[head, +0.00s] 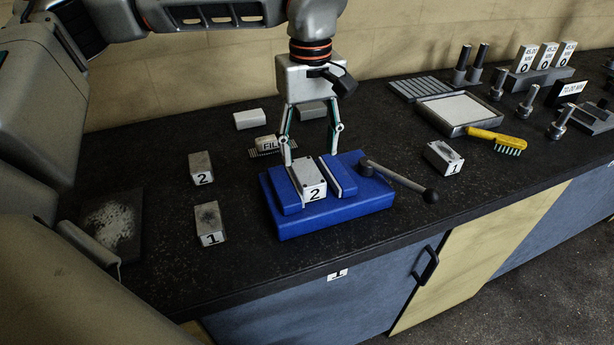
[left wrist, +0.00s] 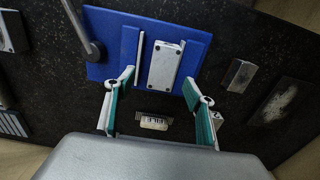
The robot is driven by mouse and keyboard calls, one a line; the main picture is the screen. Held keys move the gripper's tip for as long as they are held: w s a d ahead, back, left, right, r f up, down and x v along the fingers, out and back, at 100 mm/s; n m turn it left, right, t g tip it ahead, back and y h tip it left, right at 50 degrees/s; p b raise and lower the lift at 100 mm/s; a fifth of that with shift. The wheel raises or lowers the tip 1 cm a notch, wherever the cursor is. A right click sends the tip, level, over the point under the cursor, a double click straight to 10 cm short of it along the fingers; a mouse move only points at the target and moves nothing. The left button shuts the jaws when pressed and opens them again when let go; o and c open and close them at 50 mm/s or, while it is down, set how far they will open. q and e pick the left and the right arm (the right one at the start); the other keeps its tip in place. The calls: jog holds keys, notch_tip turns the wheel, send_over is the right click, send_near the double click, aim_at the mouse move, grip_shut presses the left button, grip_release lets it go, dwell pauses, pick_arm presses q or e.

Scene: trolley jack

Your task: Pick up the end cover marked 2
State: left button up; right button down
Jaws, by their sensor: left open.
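A light grey block marked 2 (head: 308,172), with dark screw-like spots on top, sits between the jaws of a blue vise (head: 335,208). It also shows in the left wrist view (left wrist: 164,66). A second block marked 2 (head: 200,161), with a darker, smudged top, lies on the bench left of the vise. My left gripper (head: 311,154) is open, pointing down at the back of the vise. In the left wrist view its fingers (left wrist: 158,82) stand apart with the near end of the vise block between their tips; contact is not clear. My right gripper is not in view.
The vise handle (head: 400,181) sticks out to the right. Blocks marked 1 lie left (head: 208,215) and right (head: 441,152) of the vise. A yellow brush (head: 497,139) and a tray (head: 455,129) stand farther right.

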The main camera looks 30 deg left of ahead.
aim_at(307, 171)
pick_arm(q)
jog(key=f, duration=0.3)
jog(key=shift+s+a+f, duration=0.2)
jog(key=shift+s+f, duration=0.1)
jog(key=shift+f, duration=0.6)
grip_shut()
jog(key=shift+w, duration=0.1)
jog(key=shift+r, duration=0.15)
